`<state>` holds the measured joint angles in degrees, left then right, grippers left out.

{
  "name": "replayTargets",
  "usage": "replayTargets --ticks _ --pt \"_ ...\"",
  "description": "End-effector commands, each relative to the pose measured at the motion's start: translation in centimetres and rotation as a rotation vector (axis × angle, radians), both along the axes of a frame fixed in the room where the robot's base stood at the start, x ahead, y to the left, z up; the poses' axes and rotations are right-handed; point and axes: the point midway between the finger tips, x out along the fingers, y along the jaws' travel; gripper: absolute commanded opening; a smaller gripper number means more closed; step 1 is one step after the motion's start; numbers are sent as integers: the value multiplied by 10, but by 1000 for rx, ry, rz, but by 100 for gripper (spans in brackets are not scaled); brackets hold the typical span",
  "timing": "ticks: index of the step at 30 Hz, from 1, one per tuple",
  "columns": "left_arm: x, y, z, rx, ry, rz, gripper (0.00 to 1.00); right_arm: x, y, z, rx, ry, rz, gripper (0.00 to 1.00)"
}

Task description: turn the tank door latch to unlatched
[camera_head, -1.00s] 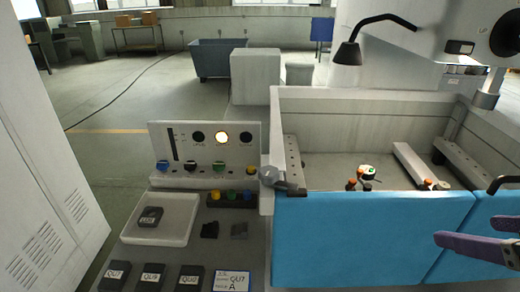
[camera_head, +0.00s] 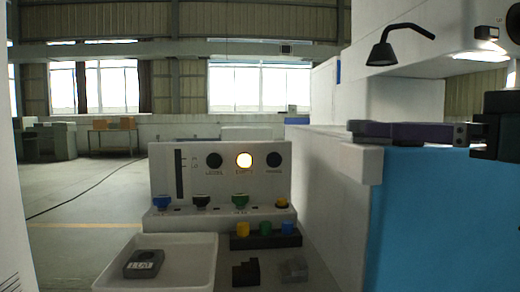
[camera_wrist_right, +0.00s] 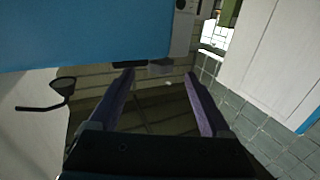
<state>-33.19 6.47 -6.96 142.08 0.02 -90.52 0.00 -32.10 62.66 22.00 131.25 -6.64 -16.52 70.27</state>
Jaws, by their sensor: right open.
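The blue tank door (camera_head: 450,215) fills the right of the head view and lies along the top of the wrist view (camera_wrist_right: 90,30). A pale block (camera_head: 361,163) stands at its left top corner. My right gripper (camera_head: 362,129) reaches in from the right, level, with its purple fingers just above this corner. In the wrist view the two fingers (camera_wrist_right: 159,75) are apart. A small dark grey piece (camera_wrist_right: 160,67) shows near their tips; it may be the latch, but its shape and setting are unclear. My left gripper is out of view.
A control panel (camera_head: 220,165) with a lit yellow lamp stands left of the tank. In front are a white tray (camera_head: 205,262) and a block with coloured buttons (camera_head: 265,241). A black lamp (camera_head: 383,52) hangs above the tank.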

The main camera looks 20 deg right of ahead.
Motion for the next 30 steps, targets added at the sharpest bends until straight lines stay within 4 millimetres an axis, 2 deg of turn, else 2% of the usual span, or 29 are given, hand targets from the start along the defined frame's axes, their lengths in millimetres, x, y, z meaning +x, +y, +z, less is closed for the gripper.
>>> replayTargets --ticks 8,18,30 --pt "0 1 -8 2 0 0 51 22 4 1 -6 -4 -2 82" --pt "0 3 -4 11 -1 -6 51 48 8 3 -3 -4 -6 82" --pt "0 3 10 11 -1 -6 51 83 15 3 2 -1 -7 82"
